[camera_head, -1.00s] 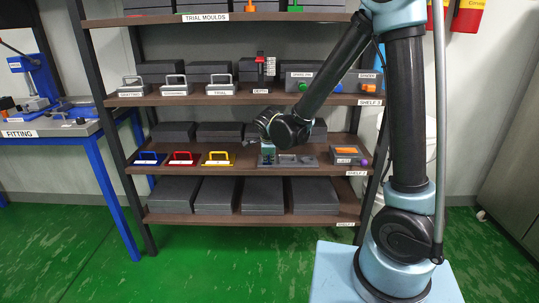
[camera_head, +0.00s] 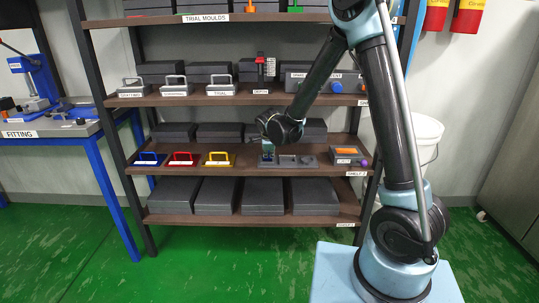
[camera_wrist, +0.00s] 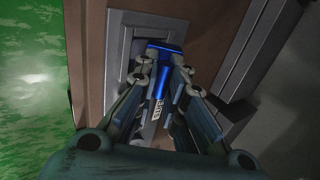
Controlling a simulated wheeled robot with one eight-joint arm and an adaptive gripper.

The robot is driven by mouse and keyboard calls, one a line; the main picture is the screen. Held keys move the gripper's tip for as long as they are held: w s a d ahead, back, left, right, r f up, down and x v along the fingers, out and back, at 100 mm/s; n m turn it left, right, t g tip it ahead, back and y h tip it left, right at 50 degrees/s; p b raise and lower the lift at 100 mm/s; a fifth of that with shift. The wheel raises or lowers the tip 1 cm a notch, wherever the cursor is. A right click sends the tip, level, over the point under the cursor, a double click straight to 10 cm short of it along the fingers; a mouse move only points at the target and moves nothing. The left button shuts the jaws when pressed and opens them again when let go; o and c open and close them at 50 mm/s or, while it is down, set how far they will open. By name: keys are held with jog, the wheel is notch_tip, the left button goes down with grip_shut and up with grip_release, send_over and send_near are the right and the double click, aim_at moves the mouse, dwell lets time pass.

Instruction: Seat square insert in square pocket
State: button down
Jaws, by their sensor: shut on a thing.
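My gripper (camera_wrist: 162,74) is shut on a blue insert (camera_wrist: 157,84) with a white label whose text is hard to read. In the wrist view the insert is over a grey fixture plate (camera_wrist: 122,48) with a raised frame. My fingers and the insert hide most of the pocket, so I cannot tell whether the insert is inside or above it. In the head view my gripper (camera_head: 268,146) points down at the left end of the plate (camera_head: 308,161) on the lower middle shelf.
The shelf above (camera_head: 230,99) hangs over the work spot, and dark blocks (camera_head: 220,131) stand behind.

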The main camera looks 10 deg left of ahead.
jog(key=c, duration=1.7)
grip_release()
jog(key=shift+f, duration=0.1)
jog(key=shift+o, duration=0.2)
jog(key=v, duration=1.2)
